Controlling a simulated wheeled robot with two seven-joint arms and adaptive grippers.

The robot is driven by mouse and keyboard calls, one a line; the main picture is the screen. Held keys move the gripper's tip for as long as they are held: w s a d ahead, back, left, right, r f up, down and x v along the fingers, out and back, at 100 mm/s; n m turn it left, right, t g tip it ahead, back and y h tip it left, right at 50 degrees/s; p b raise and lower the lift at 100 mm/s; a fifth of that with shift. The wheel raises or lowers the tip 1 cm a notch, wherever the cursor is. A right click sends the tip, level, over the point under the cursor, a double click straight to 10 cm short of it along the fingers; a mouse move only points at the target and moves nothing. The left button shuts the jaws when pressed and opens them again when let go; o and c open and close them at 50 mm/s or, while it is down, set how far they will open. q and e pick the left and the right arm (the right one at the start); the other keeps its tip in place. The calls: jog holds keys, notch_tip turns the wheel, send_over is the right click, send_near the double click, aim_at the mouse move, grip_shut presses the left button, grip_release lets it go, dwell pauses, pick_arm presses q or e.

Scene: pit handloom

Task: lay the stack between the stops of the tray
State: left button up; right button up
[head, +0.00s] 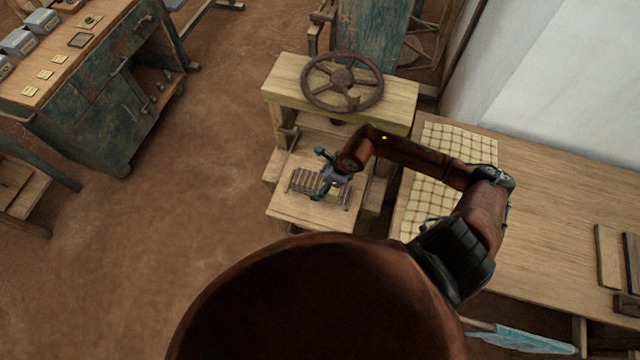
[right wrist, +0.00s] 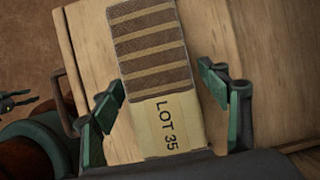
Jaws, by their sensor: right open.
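The stack (right wrist: 155,50), brown and cream striped cloth with a pale "LOT 35" band, lies on pale wood in the right wrist view. In the head view the striped stack (head: 303,181) is on the wooden tray (head: 300,215) at the front of the press, partly hidden by my gripper. The bare tray wood also shows in the right wrist view (right wrist: 92,60). My right gripper (head: 322,190) is open over the stack. Its two green-tipped fingers (right wrist: 165,100) stand on either side of the labelled end, with gaps. I cannot clearly make out the stops.
The press has a rusty handwheel (head: 342,82) above a wooden beam (head: 395,100). A checked cloth (head: 455,140) lies on the bench (head: 550,230) at the right. A blue cabinet (head: 95,100) stands at the upper left. The brown floor (head: 190,180) between is clear.

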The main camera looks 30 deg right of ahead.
jog(key=v, duration=1.1)
jog(key=shift+s, duration=0.15)
